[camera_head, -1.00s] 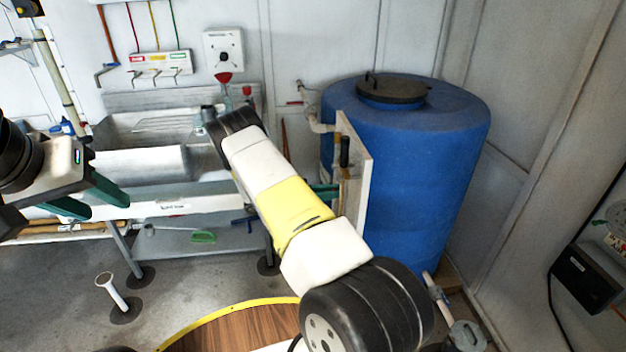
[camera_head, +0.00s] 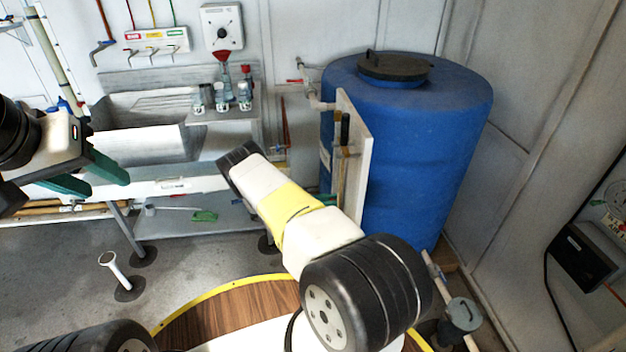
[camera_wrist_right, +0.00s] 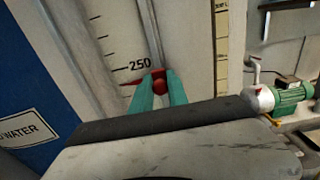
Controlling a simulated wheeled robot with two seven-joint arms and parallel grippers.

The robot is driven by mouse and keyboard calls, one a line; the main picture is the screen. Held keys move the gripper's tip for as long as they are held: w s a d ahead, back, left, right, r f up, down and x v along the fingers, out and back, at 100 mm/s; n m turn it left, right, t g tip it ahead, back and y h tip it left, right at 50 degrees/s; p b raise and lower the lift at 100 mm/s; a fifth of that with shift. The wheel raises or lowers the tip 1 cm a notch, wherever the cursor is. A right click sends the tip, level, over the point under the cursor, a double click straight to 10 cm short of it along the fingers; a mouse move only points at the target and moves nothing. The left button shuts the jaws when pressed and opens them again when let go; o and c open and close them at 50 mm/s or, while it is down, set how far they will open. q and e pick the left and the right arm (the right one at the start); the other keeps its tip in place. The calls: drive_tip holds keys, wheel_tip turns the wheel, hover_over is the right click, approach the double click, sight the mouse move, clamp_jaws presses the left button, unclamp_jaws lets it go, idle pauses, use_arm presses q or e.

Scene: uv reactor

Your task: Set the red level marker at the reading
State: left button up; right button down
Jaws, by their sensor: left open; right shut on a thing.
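The red level marker (camera_wrist_right: 158,85) shows in the right wrist view on a pale board with a printed scale (camera_wrist_right: 112,40). My right gripper (camera_wrist_right: 158,92) is shut on the marker, its green fingers on either side of it. The marker's red tip points left, just below the printed "250" (camera_wrist_right: 138,64). In the head view the board (camera_head: 357,180) stands edge-on at the blue tank (camera_head: 430,140); my right arm hides the marker and right fingers there. My left gripper (camera_head: 97,177) is open and empty at the left.
A sink bench (camera_head: 150,135) with several bottles (camera_head: 222,97) stands at the back left. A green-motored pump (camera_wrist_right: 292,93) shows right of the board in the right wrist view. A white floor pipe (camera_head: 115,268) stands at the lower left.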

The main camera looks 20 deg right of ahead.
drive_tip(key=shift+w, duration=0.1)
drive_tip(key=c, duration=1.3)
unclamp_jaws()
drive_tip(key=v, duration=0.8)
